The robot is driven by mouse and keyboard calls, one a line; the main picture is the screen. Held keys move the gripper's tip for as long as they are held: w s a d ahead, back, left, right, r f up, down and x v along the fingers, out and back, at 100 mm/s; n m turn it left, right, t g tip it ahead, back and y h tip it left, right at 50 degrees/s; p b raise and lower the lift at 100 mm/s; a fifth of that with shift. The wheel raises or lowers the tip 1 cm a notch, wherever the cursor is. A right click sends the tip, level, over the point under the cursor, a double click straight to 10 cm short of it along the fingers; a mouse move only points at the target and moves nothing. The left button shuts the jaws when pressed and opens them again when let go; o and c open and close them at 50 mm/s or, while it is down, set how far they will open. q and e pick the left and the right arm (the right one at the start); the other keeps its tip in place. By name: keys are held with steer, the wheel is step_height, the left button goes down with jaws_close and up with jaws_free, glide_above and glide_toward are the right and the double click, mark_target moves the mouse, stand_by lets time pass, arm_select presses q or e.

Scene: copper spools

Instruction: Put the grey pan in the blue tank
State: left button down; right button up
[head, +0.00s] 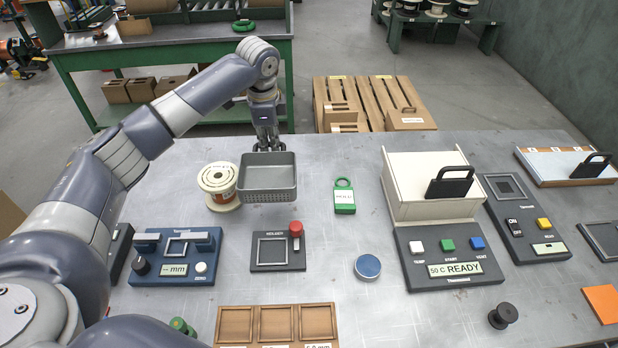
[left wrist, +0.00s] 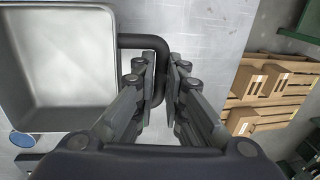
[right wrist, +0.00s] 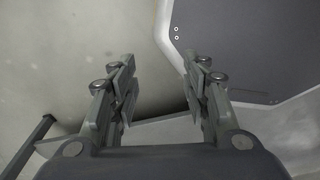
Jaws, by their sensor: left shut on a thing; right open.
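The grey pan (head: 267,183) is a rectangular open pan with a perforated wall, at the far side of the table. My left gripper (head: 268,147) is shut on its dark handle at the back. In the left wrist view the pan (left wrist: 62,75) looks empty, with the handle (left wrist: 147,42) between the fingers of the left gripper (left wrist: 163,72). A cream-topped machine (head: 425,190) with a dark blue-grey front panel, black handle and "50 C READY" display stands right of centre. I cannot tell whether it is the blue tank; no open tank shows. My right gripper (right wrist: 155,82) is open and empty.
A copper spool (head: 217,188) stands close left of the pan. A wooden tray (head: 277,307) is at the front. Bare table lies around them.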

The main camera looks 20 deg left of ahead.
mark_target(272, 168)
arm_select(q)
step_height(272, 168, down, 4)
steer(key=shift+p, duration=0.35)
step_height(272, 168, down, 4)
steer(key=shift+f+p, duration=0.25)
steer(key=shift+p, duration=0.15)
steer(key=shift+f, duration=0.5)
steer(key=c, duration=1.7)
jaws_free()
steer(key=shift+o, duration=0.2)
arm_select(e)
steer(key=shift+s+d+r, duration=0.1)
steer(key=shift+d+r, duration=0.1)
steer(key=shift+r, duration=0.65)
steer(key=shift+d, duration=0.2)
